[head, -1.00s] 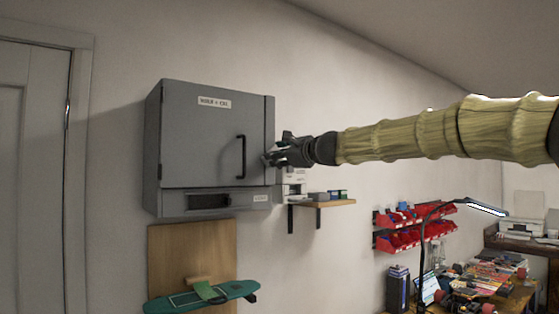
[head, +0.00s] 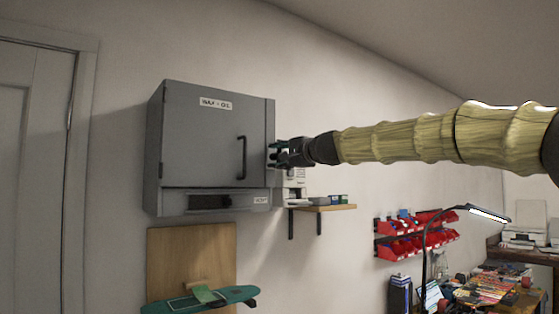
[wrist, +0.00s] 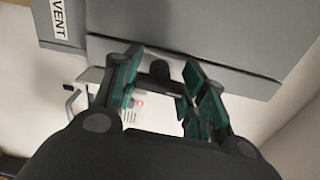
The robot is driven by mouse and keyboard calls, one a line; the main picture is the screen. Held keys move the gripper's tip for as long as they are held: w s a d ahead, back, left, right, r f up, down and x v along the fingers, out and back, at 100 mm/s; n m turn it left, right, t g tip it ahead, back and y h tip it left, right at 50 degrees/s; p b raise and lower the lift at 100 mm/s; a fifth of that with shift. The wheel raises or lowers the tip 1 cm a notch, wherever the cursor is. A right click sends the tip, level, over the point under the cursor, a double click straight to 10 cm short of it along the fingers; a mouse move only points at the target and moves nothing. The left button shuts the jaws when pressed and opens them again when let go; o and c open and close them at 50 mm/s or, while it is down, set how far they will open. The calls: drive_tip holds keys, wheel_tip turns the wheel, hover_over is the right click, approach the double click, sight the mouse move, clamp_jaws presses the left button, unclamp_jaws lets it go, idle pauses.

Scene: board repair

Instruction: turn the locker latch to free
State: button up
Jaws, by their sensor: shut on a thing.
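The grey locker (head: 210,135) hangs on the wall with its door closed and a dark vertical handle (head: 241,157) on the front. My gripper (head: 279,154) is at the locker's right edge, beyond the handle. In the wrist view my gripper (wrist: 160,72) has its green-padded fingers on either side of a small dark latch part (wrist: 160,69) below the locker's grey edge (wrist: 205,48). The jaws are shut on this latch. Its exact angle is hard to read, and in the head view the fingers hide it.
A wooden shelf (head: 325,208) with small boxes is just right of and below the locker. A white device (wrist: 147,108) shows behind the fingers. A wooden board (head: 190,250) and a green skateboard deck (head: 200,298) are below. Red bins (head: 415,235) hang farther right.

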drive_tip(key=shift+n, duration=0.4)
drive_tip(key=o, duration=1)
drive_tip(key=shift+o, duration=0.2)
drive_tip(key=shift+d, duration=0.1)
drive_tip(key=v, duration=1.2)
